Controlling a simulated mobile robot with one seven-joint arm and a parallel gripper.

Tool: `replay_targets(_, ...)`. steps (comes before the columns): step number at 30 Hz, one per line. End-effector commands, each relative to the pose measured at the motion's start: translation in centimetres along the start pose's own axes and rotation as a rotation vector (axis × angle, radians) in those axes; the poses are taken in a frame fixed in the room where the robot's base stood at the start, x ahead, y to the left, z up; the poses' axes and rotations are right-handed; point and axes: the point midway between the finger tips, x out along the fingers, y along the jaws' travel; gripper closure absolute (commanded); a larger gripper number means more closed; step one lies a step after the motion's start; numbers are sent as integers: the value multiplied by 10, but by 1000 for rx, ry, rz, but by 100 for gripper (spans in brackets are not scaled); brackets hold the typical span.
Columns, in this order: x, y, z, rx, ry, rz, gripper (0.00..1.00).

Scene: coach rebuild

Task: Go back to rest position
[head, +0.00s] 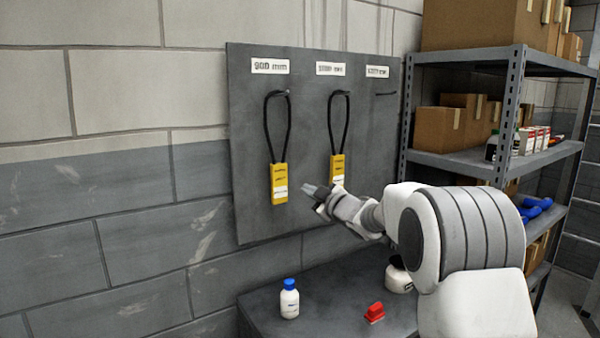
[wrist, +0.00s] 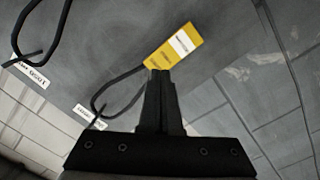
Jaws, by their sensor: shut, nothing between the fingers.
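My gripper (head: 312,190) is raised in front of the grey wall board (head: 355,215), shut and empty. In the wrist view its fingers (wrist: 160,78) are together, with a yellow tag just beyond the tips; I cannot tell whether they touch it. Two yellow tags hang on black cord loops from hooks: the left tag (head: 279,184) and the middle tag (head: 338,168). The middle tag's lower part is close to my gripper in the head view. One yellow tag (wrist: 173,46) and a second black loop (wrist: 50,45) show in the wrist view.
Below the board, a dark bench (head: 330,278) carries a white bottle with a blue cap (head: 289,300), a red object (head: 374,313) and a white container (head: 398,276) partly behind my arm. A metal shelf (head: 455,160) with cardboard boxes stands right. The third hook (head: 385,93) is empty.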

Motion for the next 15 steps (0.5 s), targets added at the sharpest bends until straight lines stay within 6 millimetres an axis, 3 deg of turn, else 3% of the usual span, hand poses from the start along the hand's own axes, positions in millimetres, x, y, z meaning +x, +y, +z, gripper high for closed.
replay_targets(3, -31, 27, -9, 46, -105, 58, 100)
replay_targets(7, -75, 47, -12, 122, -249, 119, 100)
replay_targets(11, -126, 56, -13, 209, -386, 166, 100)
replay_targets(15, -186, 51, -13, 314, -529, 201, 100)
